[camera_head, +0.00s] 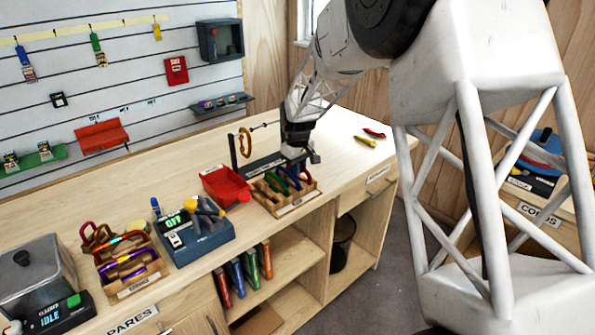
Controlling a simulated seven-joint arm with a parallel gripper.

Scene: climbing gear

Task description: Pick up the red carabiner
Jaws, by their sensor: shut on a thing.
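My gripper (298,166) is low over the right end of a wooden divided tray (297,208) on the workbench. The tray holds several carabiners, among them a green one (284,173) and a blue one (293,180). My gripper is shut on a carabiner at the tray. Its colour is too small and too covered by the fingers to tell, and I cannot tell whether it is clear of the tray. A small red item (374,132), possibly a carabiner, lies on the bench at the right, apart from my gripper, near a yellow one (365,141).
A red bin (224,186) stands just left of the tray, with a stand bearing a tan ring (245,142) behind. A blue device (197,238), another wooden gear tray (130,265) and a clear-lidded box (28,270) fill the left. The bench's right end is mostly free.

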